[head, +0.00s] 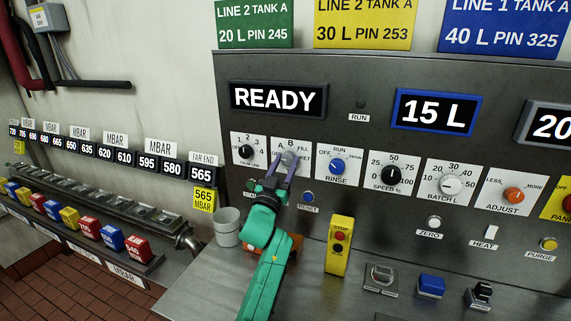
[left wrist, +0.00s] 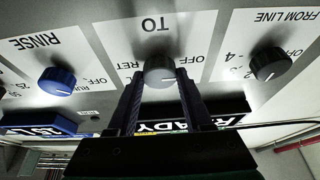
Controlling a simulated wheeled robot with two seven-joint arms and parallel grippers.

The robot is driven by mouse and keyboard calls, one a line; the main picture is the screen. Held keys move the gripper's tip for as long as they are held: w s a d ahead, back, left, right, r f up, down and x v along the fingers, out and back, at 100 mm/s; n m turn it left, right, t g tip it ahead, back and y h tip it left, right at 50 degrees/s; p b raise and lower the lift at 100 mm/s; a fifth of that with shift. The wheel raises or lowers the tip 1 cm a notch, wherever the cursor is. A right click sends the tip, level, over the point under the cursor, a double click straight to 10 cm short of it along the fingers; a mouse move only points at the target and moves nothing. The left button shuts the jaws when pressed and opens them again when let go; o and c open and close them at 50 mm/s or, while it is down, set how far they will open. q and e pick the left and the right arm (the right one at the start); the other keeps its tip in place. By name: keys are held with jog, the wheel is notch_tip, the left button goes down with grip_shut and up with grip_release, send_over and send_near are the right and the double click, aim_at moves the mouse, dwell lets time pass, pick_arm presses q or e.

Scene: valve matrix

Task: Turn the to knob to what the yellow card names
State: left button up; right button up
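The yellow card (head: 365,22) above the panel reads LINE 2 TANK A, 30 L, PIN 253. The TO knob (left wrist: 159,72) is grey, on a white plate with A, B, FILL, RET and OFF around it. It also shows in the head view (head: 290,158), partly covered by my fingers. My left gripper (head: 284,164) reaches it from below. In the left wrist view its dark fingers (left wrist: 160,80) lie along both sides of the knob, with no clear gap. The knob's exact pointer setting is hard to read. My right gripper is out of view.
A black FROM LINE knob (head: 246,151) and the blue RINSE knob (head: 337,166) flank it closely. Displays read READY (head: 279,97) and 15 L (head: 435,112). A grey cup (head: 228,228) and a yellow button box (head: 340,245) stand on the ledge below.

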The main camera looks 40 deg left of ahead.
pick_arm(q)
grip_shut()
jog(key=shift+m, duration=0.4)
jog(key=m+h+p, duration=0.1)
jog(key=m+h, duration=0.2)
jog(key=m, duration=0.3)
jog(key=shift+a, duration=0.1)
jog(key=shift+m+h+p, duration=0.5)
jog(key=shift+m+h, duration=1)
jog(key=shift+m, duration=1.2)
jog(key=o, duration=1)
grip_release()
jog(key=shift+a, duration=0.1)
